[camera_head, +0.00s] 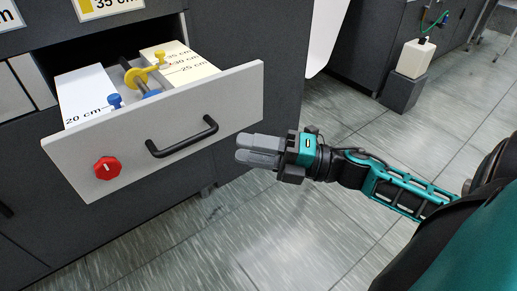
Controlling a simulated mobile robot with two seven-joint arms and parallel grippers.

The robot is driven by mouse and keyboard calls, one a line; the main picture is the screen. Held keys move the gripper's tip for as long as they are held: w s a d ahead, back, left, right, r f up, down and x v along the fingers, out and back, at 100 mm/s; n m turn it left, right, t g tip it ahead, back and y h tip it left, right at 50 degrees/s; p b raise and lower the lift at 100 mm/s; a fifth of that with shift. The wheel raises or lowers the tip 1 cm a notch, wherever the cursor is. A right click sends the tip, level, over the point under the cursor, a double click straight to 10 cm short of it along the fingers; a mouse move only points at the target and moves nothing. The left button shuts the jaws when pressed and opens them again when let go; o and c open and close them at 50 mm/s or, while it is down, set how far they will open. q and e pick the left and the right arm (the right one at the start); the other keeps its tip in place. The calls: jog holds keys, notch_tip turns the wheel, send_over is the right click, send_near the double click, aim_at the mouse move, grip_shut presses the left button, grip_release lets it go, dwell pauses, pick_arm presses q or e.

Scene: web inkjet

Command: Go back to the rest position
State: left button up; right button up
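My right gripper (258,149) is in front of the drawer's right end, to the right of the black handle. Its arm comes in from the right edge. Its two grey fingers lie close together, and I see nothing held between them. It seems apart from the handle (182,137). My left gripper is not in view.
An open drawer (232,92) juts from the dark cabinet (245,40). It holds white blocks labelled in cm, with yellow and blue parts. A red knob (107,168) is on its front. A white bottle (415,58) stands on a dark box (403,92).

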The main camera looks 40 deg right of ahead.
jog(key=shift+s+d+f, duration=0.1)
jog(key=shift+s+d, duration=0.35)
jog(key=shift+d, duration=0.05)
pick_arm(q)
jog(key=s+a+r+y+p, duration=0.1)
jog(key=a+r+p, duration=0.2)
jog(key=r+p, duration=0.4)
jog(key=p, duration=0.4)
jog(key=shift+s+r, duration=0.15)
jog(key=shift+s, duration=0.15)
pick_arm(e)
jog(key=s+a+f+m+h, duration=0.2)
jog(key=f+m+h, duration=0.2)
jog(key=m, duration=0.5)
jog(key=s+a+f+m+g+h, duration=0.1)
jog(key=f+m+h, duration=0.3)
jog(key=m, duration=0.4)
jog(key=s+a+f+m+g+h, duration=0.1)
jog(key=s+a+f+m+h, duration=0.1)
jog(key=m, duration=0.7)
notch_tip(320, 180, down, 3)
jog(key=shift+s+a+f+m+h, duration=0.1)
jog(key=shift+s+a+m+h, duration=0.25)
jog(key=shift+a+h, duration=0.6)
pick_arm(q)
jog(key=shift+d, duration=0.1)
pick_arm(e)
jog(key=shift+d+h, duration=0.35)
